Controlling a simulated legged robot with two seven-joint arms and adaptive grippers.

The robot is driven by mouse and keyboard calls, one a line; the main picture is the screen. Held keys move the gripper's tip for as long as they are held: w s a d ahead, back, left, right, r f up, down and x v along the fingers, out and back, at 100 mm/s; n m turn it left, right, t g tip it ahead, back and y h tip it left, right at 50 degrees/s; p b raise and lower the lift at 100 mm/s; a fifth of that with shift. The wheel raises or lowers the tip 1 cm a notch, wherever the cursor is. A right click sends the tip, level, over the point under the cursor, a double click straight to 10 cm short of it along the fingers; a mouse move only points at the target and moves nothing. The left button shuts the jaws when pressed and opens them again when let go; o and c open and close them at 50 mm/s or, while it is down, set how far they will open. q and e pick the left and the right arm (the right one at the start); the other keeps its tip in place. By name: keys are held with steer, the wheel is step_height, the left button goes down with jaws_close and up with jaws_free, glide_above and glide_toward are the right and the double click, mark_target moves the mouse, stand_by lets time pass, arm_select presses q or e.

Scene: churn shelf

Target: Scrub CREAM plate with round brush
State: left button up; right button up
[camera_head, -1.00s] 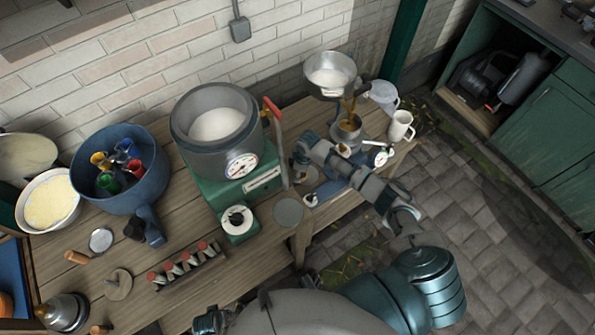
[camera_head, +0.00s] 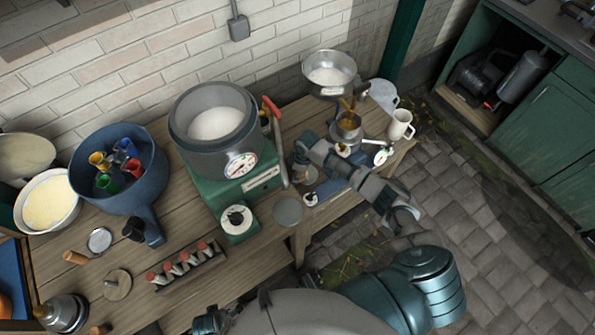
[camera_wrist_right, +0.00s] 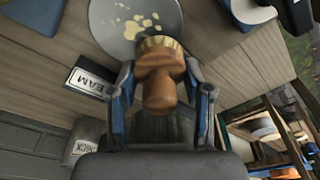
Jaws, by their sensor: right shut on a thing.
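My right gripper (camera_head: 300,168) reaches in from the right over the workbench in the head view. In the right wrist view, my right gripper (camera_wrist_right: 158,88) is shut on the brown wooden knob of a round brush (camera_wrist_right: 160,70). Its pale bristle edge is at the near rim of a round grey plate (camera_wrist_right: 122,22) with cream-yellow spots. I cannot tell whether the bristles press on the plate. A dark sign with a white panel (camera_wrist_right: 92,82), its visible letters ending in "EAM", lies left of the brush.
A metal bowl (camera_head: 330,74) and white mug (camera_head: 400,124) stand beyond. A blue pan (camera_head: 120,182) holds several colored cups.

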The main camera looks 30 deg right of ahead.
steer(key=shift+f, duration=0.6)
